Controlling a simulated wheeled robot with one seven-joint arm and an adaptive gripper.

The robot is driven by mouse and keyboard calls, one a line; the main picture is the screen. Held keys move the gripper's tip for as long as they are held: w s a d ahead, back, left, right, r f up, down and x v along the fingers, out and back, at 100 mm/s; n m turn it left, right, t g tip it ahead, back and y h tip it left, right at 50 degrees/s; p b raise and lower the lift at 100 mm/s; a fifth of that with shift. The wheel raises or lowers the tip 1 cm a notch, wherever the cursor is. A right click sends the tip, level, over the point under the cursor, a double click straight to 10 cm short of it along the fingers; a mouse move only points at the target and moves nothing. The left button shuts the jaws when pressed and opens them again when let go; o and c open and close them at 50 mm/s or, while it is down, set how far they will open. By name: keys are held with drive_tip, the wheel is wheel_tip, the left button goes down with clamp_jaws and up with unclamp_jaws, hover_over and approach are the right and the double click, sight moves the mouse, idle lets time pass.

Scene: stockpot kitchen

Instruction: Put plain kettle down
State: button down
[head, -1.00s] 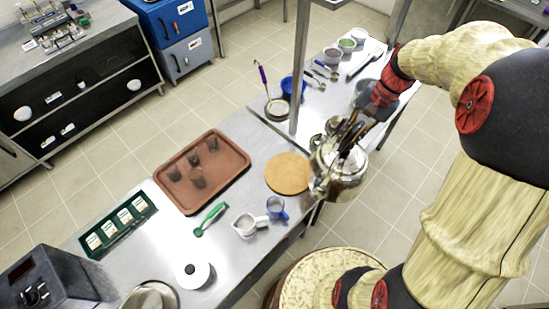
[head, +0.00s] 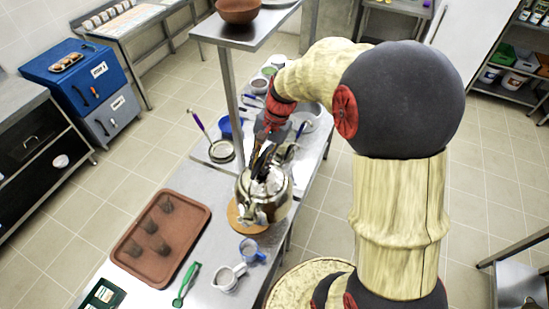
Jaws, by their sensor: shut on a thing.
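The plain kettle (head: 268,200) is a shiny steel kettle in the middle of the head view. My gripper (head: 266,158) is shut on it from above, at its top. The kettle looks upright and is over a round wooden board (head: 235,217), covering most of it. I cannot tell whether its base touches the board. The gripper's fingers hide part of the kettle's handle and lid.
A brown tray (head: 188,240) with several dark cups lies left of the board. A white jug (head: 228,277), a blue mug (head: 249,250) and a green utensil (head: 186,285) are in front. A metal post (head: 232,100) stands behind the kettle.

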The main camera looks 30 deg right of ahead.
sight(244, 179)
drive_tip(key=w+a+f, duration=0.1)
drive_tip(key=f, duration=0.1)
drive_tip(key=w+a+f, duration=0.1)
drive_tip(key=a+f, duration=0.1)
drive_tip(key=w+a+f, duration=0.1)
drive_tip(key=f, duration=0.1)
drive_tip(key=shift+w+a, duration=0.25)
drive_tip(key=shift+a, duration=0.1)
drive_tip(key=shift+w+f+p, duration=0.1)
drive_tip(key=shift+f+p, duration=0.35)
drive_tip(key=shift+f, duration=1.1)
drive_tip(key=c, duration=2.2)
unclamp_jaws()
drive_tip(key=shift+f, duration=0.25)
drive_tip(key=o, duration=0.4)
drive_tip(key=shift+s, duration=0.2)
drive_tip(key=shift+o, duration=0.4)
drive_tip(key=shift+r, duration=0.1)
